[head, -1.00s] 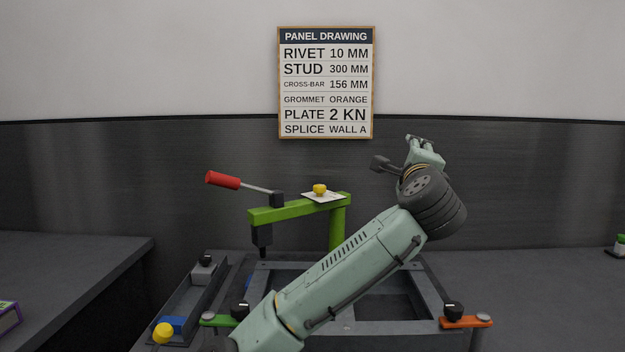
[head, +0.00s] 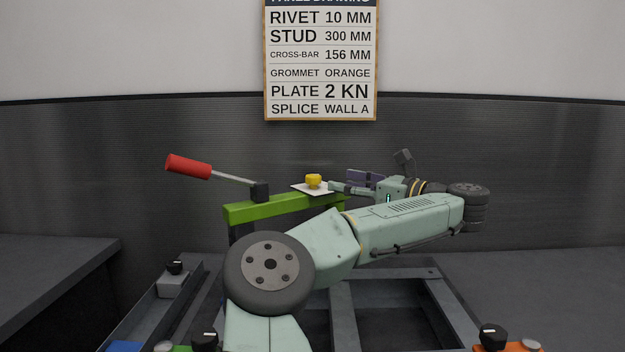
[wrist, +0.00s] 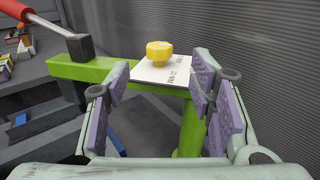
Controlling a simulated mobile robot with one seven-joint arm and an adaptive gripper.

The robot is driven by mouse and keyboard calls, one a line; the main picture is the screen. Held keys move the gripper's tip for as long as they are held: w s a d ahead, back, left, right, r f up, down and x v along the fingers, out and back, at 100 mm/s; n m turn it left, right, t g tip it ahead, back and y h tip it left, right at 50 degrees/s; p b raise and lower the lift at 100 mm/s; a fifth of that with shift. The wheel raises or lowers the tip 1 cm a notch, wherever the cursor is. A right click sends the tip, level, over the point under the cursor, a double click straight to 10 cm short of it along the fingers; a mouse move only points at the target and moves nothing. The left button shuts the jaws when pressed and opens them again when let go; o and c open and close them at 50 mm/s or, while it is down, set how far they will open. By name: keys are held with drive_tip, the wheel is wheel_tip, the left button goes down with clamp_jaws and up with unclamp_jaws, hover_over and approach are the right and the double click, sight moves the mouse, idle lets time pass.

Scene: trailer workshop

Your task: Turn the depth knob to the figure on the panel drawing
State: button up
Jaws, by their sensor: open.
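A yellow knob (head: 313,181) sits on a white marked plate (head: 299,188) on top of a green press frame (head: 275,212). In the wrist view the knob (wrist: 159,52) appears ahead of and between my spread fingers. Figures on the plate (wrist: 150,72) are too small to read surely. My gripper (head: 350,182) is open and empty, just right of the knob in the head view; I cannot tell whether a fingertip touches the plate. The panel drawing (head: 320,64) on the wall reads rivet 10 MM, stud 300 MM, cross-bar 156 MM, plate 2 KN.
A red-handled lever (head: 188,167) juts left from the press. Black knobs stand at the left tray (head: 174,267), the front left (head: 205,339) and the front right orange bracket (head: 494,337). A grey frame (head: 440,290) lies below my arm. A dark bench (head: 50,270) is at left.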

sight(319, 177)
drive_tip(key=p+x, duration=0.3)
drive_tip(key=x, duration=0.5)
drive_tip(key=shift+a+r, duration=0.15)
drive_tip(key=shift+a, duration=0.15)
drive_tip(key=shift+w+a, duration=0.5)
drive_tip(key=shift+c, duration=0.4)
drive_tip(key=c, duration=1.1)
